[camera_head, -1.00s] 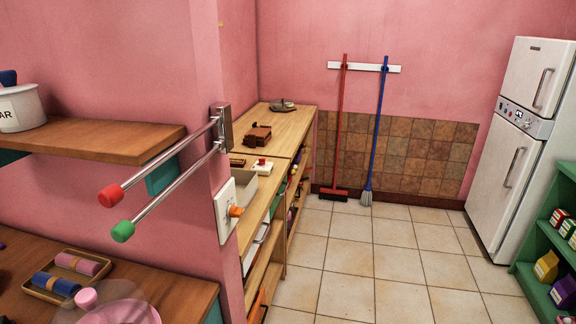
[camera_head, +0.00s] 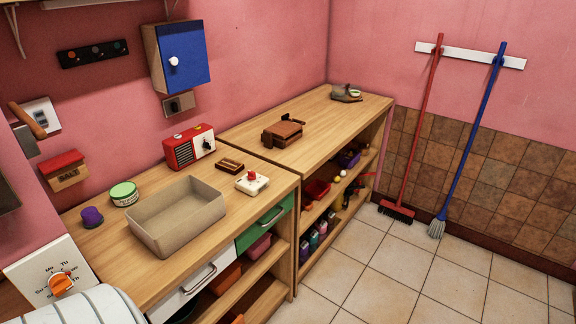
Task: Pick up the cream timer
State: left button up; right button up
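A small cream block with a red knob on top (camera_head: 252,182), which looks like the cream timer, lies on the wooden counter (camera_head: 105,246). It sits near the counter's front edge, right of a beige open tray (camera_head: 177,228) and above the green drawer (camera_head: 265,225). A small dark brown block (camera_head: 230,166) lies just behind it, apart from it. Its top and front are unobstructed. Neither of my grippers shows in the head view.
A red radio (camera_head: 189,146), green-lidded tin (camera_head: 124,193) and purple cup (camera_head: 91,216) stand along the back. A dial panel with an orange knob (camera_head: 61,284) is at lower left.

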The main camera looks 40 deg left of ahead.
aim_at(251, 188)
jog(key=i+u, duration=0.4)
jog(key=i+l+u, duration=0.2)
jog(key=i+u, duration=0.2)
jog(key=i+l+u, duration=0.25)
jog(key=u, duration=0.15)
jog(key=i+l+u, duration=0.4)
